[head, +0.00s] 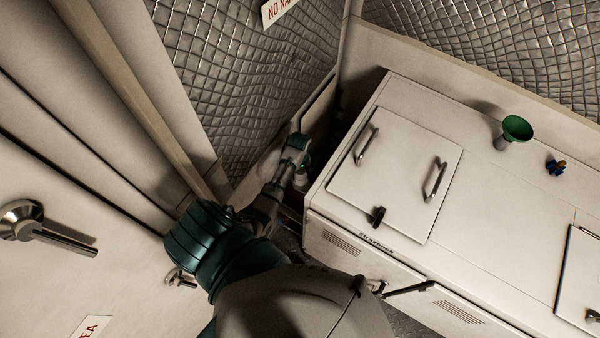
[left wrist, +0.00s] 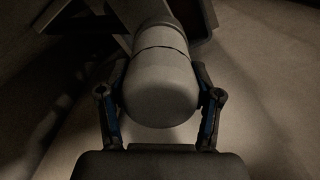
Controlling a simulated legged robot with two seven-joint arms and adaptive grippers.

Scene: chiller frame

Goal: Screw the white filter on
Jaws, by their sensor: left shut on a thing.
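The white filter (left wrist: 160,90) is a rounded cylinder in the middle of the left wrist view, with a seam ring near its upper end. My left gripper (left wrist: 160,105) has one finger on each side of it and is shut on it. In the head view my left gripper (head: 299,178) reaches down into the gap between the wall and the white chiller cabinet, and a small pale part of the filter (head: 301,180) shows there. Whether the filter's thread meets its mount is hidden. My right gripper is not in view.
The white cabinet (head: 480,190) with a handled lid (head: 395,170) stands right of the gap. A quilted wall (head: 235,75) and a door with a lever handle (head: 45,225) are at left.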

